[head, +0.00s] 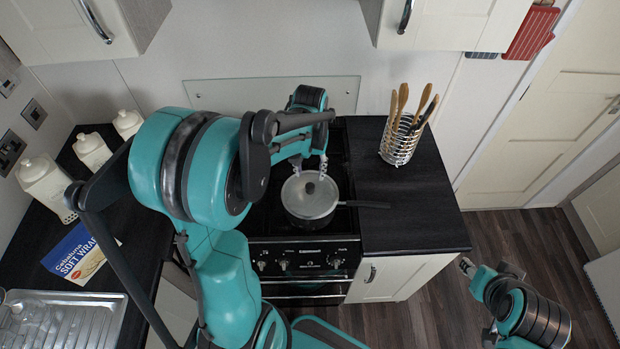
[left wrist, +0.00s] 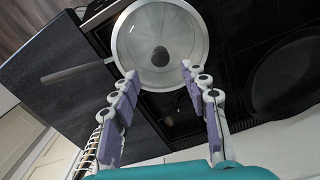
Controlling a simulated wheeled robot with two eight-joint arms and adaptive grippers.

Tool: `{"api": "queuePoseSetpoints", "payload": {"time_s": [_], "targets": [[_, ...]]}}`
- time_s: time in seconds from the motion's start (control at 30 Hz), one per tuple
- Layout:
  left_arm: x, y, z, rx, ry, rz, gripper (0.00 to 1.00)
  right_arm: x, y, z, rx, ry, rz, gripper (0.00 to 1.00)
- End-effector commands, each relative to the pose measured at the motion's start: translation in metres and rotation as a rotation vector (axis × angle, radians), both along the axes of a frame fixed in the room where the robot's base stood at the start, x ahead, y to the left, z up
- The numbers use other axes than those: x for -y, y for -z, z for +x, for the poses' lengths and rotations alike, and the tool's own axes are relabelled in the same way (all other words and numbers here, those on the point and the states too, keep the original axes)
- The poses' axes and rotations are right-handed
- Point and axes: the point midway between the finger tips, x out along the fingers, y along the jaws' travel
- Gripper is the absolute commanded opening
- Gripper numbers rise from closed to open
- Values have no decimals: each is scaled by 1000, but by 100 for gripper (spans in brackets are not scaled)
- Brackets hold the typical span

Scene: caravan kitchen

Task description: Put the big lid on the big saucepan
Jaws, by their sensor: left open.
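A grey saucepan (head: 307,222) stands on the black stove, its dark handle pointing right in the head view. A round glass lid (head: 322,203) with a dark knob (head: 310,188) lies over its top and looks level. The left wrist view shows the lid (left wrist: 180,32) from above, its pale rim about in line with the pan's rim. My left gripper (head: 308,165) is open, with its fingers apart at the lid's near edge in the wrist view (left wrist: 158,70). Nothing is between them. My right gripper (head: 467,264) is low at the right, and its jaws are too small to judge.
A wire utensil holder (head: 400,142) with wooden-handled tools stands on the dark counter (head: 405,215) right of the stove. A dark round pan or plate (left wrist: 287,75) shows on the stove. White canisters (head: 45,185) and a wrap packet (head: 80,252) are on the left counter.

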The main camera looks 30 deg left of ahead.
Motion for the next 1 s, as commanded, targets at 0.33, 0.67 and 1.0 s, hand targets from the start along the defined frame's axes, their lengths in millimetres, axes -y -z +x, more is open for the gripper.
{"api": "queuePoseSetpoints", "payload": {"time_s": [0.33,0.67,1.0], "targets": [[2,-45,-2,8,4,1,45,0,-6,0,0,0,0,40],[56,-90,-52,266,134,53,45,0,-6,0,0,0,0,40],[101,-99,-104,566,270,88,45,0,-6,0,0,0,0,40]]}}
